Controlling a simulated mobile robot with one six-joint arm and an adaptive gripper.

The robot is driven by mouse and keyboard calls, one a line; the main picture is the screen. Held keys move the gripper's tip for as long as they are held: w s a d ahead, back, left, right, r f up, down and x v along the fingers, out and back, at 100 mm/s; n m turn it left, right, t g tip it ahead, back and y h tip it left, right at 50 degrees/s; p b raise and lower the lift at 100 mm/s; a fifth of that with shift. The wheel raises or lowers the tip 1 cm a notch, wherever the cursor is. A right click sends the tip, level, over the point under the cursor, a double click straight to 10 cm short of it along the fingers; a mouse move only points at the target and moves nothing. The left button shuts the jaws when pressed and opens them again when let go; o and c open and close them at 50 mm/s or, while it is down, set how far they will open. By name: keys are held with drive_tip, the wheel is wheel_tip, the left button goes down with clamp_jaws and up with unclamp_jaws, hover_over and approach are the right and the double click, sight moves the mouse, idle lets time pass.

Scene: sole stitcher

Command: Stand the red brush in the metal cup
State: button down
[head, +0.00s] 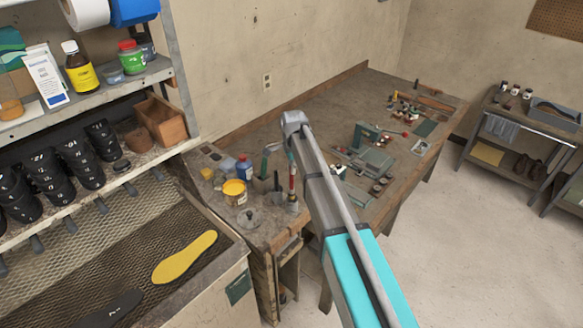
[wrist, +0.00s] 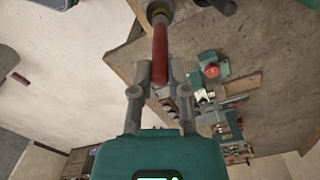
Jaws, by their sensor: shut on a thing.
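The red brush shows in the head view (head: 292,182), upright just left of my arm. In the wrist view the brush (wrist: 160,48) runs up the picture from between the two fingers of my gripper (wrist: 160,80), which is shut on it. A small grey metal cup (head: 293,206) stands on the bench right under the brush. In the wrist view the brush's far end meets a round grey shape (wrist: 158,10), partly cut off by the frame. I cannot tell how deep the brush reaches into the cup. My arm hides most of the gripper in the head view.
A dark holder (head: 262,184) with a teal-handled tool stands left of the cup. A yellow tin (head: 234,192), a blue bottle (head: 244,167) and a grey lid (head: 249,217) are close by. A green machine (head: 372,160) and small tools lie farther right on the bench.

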drive_tip(key=shift+f+b, duration=1.95)
drive_tip(key=shift+f, duration=0.2)
drive_tip(key=c, duration=0.5)
unclamp_jaws()
drive_tip(key=shift+c, duration=0.2)
